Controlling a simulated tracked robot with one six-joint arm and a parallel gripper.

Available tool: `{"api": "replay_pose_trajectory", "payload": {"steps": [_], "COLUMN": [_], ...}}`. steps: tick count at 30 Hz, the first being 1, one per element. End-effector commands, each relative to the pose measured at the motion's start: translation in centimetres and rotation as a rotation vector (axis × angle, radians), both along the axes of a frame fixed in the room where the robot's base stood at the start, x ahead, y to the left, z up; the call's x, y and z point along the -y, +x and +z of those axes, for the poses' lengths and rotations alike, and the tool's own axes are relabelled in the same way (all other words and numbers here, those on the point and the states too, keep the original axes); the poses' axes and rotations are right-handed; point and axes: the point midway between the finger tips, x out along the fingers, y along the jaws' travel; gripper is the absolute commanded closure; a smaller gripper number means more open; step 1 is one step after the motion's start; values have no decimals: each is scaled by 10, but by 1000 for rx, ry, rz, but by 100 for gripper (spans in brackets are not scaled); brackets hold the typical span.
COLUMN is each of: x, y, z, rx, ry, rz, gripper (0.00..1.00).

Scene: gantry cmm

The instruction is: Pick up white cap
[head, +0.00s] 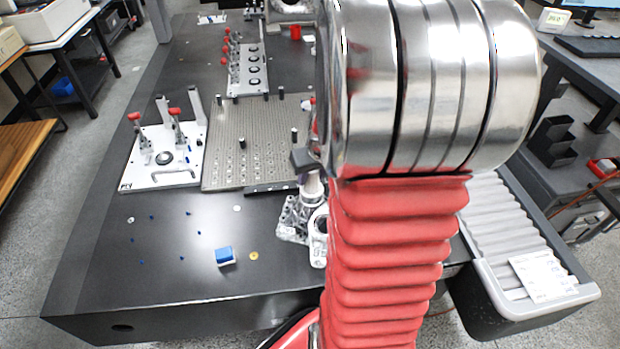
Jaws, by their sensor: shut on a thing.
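My gripper (304,161) shows only in part in the head view, as a dark grey finger at the left edge of my large metal and red arm. The arm hides the rest of it. A pale, whitish round piece, which looks like the white cap (313,184), is right under the finger, and my gripper is shut on it. The cap is just above a grey metal casting (294,218) on the black table. I cannot tell whether the cap touches the casting.
The black table (190,285) holds a blue-and-white block (225,256), a brass disc (254,256) and several small blue pins. A perforated plate (235,165) and a white clamp fixture (150,178) stand behind. A grey bin (485,275) is at right. The table's front left is mostly clear.

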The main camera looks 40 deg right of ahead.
Motion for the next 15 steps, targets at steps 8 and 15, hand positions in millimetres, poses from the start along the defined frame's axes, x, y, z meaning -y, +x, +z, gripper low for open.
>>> {"api": "replay_pose_trajectory", "payload": {"steps": [8, 15], "x": [0, 1], "y": [1, 1], "z": [23, 66], "rx": [3, 5], "ry": [-3, -3], "rz": [1, 1], "gripper": [90, 90]}}
